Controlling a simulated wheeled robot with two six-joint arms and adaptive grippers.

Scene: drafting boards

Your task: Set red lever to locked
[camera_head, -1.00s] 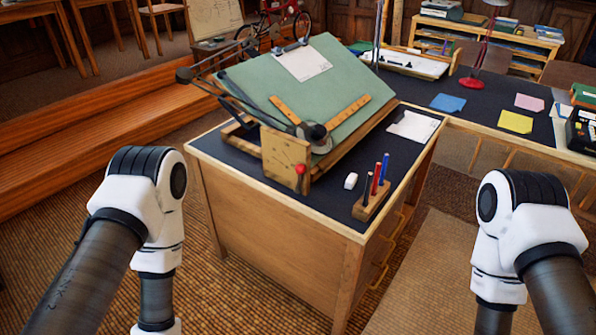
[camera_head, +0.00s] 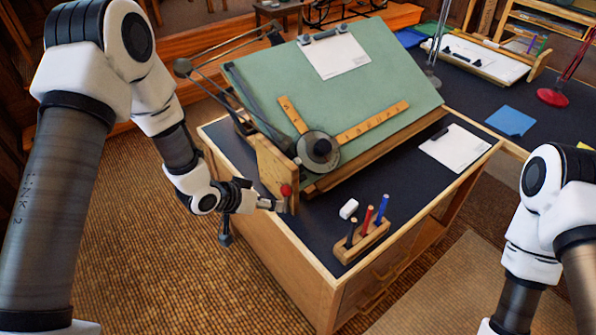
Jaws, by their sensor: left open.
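The red lever (camera_head: 286,190) has a red knob and sits on the wooden side panel (camera_head: 268,164) of the tilted green drafting board (camera_head: 335,92). My left gripper (camera_head: 276,205) is at the desk's left edge, its fingertips close to the red knob, just below and left of it. It is open; I cannot tell whether it touches the lever. The lever's shaft and any lock marking are too small to make out. My right arm shows at the lower right, but its gripper is out of the frame.
A wooden pen holder (camera_head: 361,243) with several upright pens and a white eraser (camera_head: 348,208) stand on the desk's dark top, right of the lever. A paper sheet (camera_head: 455,148) lies further right. A drafting arm with a round head (camera_head: 318,150) lies on the board.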

